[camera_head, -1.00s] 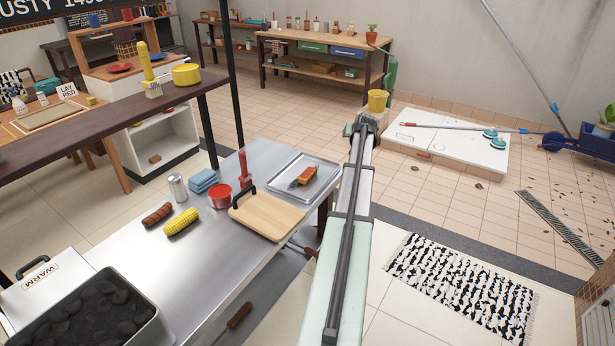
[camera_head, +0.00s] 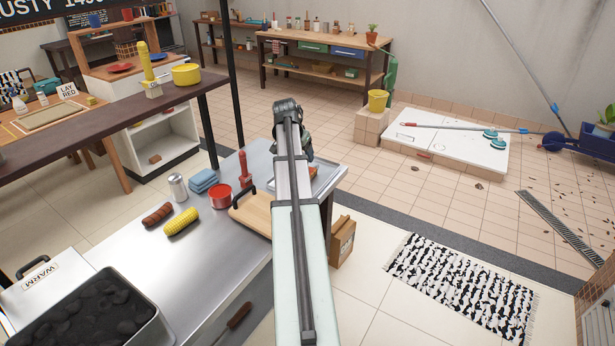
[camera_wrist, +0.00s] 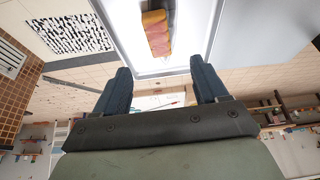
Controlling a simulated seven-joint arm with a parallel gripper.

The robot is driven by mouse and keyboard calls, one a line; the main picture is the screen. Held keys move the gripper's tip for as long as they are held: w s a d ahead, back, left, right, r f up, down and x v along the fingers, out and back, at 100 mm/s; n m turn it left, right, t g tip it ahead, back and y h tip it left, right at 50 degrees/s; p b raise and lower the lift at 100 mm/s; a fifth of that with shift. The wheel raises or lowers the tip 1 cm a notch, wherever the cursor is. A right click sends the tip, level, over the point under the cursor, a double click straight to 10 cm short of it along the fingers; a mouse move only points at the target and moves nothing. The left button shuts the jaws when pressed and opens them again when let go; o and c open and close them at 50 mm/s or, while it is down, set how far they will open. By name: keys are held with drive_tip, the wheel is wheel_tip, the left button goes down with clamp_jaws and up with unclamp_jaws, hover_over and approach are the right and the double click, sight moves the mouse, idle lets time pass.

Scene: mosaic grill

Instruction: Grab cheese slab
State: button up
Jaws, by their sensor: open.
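The likely cheese slab is an orange-yellow block with a reddish end (camera_wrist: 156,34), lying on a light metal tray (camera_wrist: 185,68) in the wrist view. A dark strip shows beside it. In the head view only a small bit of the block (camera_head: 313,172) shows past my arm, on the tray (camera_head: 328,178). My gripper (camera_wrist: 163,88) is open and empty. Its two dark blue fingers are apart, with the block ahead of the gap between them, not between the fingers. My arm hides most of the tray in the head view.
The tray is at the far right end of the steel table (camera_head: 215,262). A wooden board (camera_head: 252,214), a red pot (camera_head: 220,195), corn (camera_head: 181,222) and a sausage (camera_head: 157,214) are to its left. A brown box (camera_head: 342,243) stands on the floor beside the table.

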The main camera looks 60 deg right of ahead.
drive_tip(key=shift+x, duration=5.65)
drive_tip(key=shift+s+f, duration=0.1)
drive_tip(key=shift+f, duration=0.05)
drive_tip(key=shift+c, duration=0.3)
drive_tip(key=c, duration=1.1)
